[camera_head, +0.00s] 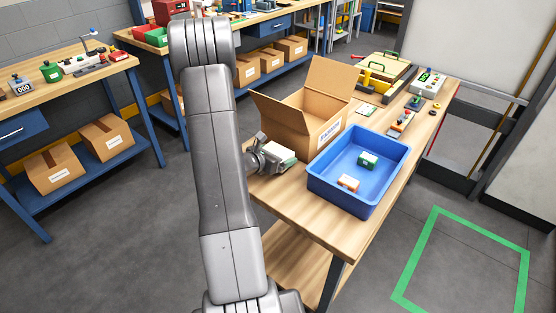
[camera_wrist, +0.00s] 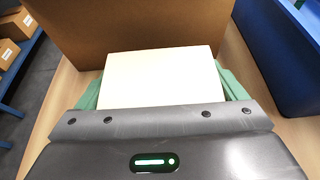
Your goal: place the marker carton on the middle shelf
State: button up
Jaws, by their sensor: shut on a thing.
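My gripper (camera_wrist: 162,88) is shut on a pale cream carton, with a green finger along each side of it. The carton (camera_wrist: 160,78) shows a plain top face in the wrist view; I see no label on it. In the head view the held carton (camera_head: 281,153) is at the left edge of the wooden workbench, just in front of the open cardboard box. I cannot tell if it touches the bench top. I cannot make out for certain which surface is the middle shelf; a rack with shelves (camera_head: 318,35) stands small in the background.
On the workbench (camera_head: 330,228) stand an open cardboard box (camera_head: 307,118) and a blue bin (camera_head: 349,200) holding a green box (camera_head: 368,160) and an orange-and-white box (camera_head: 348,183). Small tools lie farther back. Green tape (camera_head: 410,262) frames clear floor at right. Another bench stands left.

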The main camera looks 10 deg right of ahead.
aim_at(278, 150)
notch_tip(278, 150, up, 5)
jog(key=shift+b, duration=0.3)
jog(key=s+a+b, duration=0.5)
jog(key=s+a, duration=0.7)
jog(key=a, duration=0.3)
jog(key=w+a+r+n+t+y+p, duration=0.1)
jog(key=w+n+t+y+p, duration=0.3)
jog(key=w, duration=1)
jog(key=shift+w+a+r+n+y, duration=0.25)
jog(key=shift+a+n+y, duration=0.45)
jog(key=shift+n+y, duration=0.75)
jog(key=shift+d, duration=0.15)
